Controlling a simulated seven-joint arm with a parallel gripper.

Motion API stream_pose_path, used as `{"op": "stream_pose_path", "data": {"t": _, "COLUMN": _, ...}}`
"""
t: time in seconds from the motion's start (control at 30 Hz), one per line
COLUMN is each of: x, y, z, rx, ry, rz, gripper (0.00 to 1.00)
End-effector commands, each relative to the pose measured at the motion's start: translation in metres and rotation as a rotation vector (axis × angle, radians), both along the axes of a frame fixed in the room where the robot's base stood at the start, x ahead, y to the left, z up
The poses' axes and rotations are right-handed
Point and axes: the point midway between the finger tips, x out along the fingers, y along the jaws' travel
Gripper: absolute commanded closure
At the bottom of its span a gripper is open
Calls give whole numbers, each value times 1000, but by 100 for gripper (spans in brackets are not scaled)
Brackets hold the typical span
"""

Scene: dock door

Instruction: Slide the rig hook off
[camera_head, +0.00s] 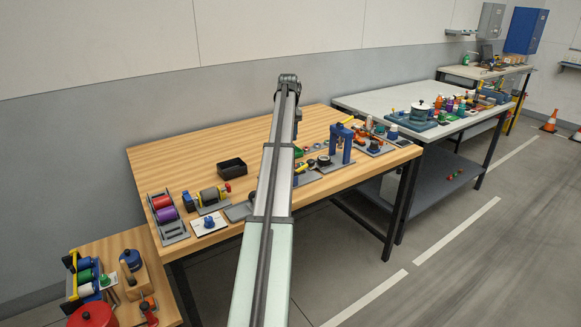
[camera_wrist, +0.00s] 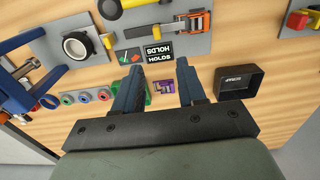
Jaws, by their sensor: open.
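No part can be surely told as the rig hook. My gripper (camera_wrist: 162,72) is open and empty above the bench, to the right of that frame. A small purple piece (camera_wrist: 163,86) lies on the wood between the fingers in the picture. The head view does not show the gripper; my arm covers part of the bench.
A dark open box (camera_head: 232,167) stands on the wooden bench (camera_head: 190,145); a dark box also shows in the wrist view (camera_wrist: 235,83). Grey plates with a black ring (camera_wrist: 78,45) and an orange part (camera_wrist: 190,25) lie beyond the fingers. The bench's back left is clear.

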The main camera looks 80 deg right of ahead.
Motion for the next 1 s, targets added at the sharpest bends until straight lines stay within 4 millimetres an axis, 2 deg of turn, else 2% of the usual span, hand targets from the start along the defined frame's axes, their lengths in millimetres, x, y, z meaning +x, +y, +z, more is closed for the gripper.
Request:
{"op": "stream_pose_path", "data": {"t": 0.13, "x": -9, "y": 0, "z": -1, "rx": 9, "ry": -4, "rz": -13, "gripper": 60}}
{"op": "stream_pose_path", "data": {"t": 0.27, "x": -9, "y": 1, "z": -14, "rx": 10, "ry": -4, "rz": -13, "gripper": 60}}
{"op": "stream_pose_path", "data": {"t": 0.7, "x": -8, "y": 1, "z": -90, "rx": 9, "ry": -4, "rz": -12, "gripper": 60}}
{"op": "stream_pose_path", "data": {"t": 1.0, "x": -8, "y": 0, "z": -126, "rx": 8, "ry": -3, "rz": -12, "gripper": 60}}
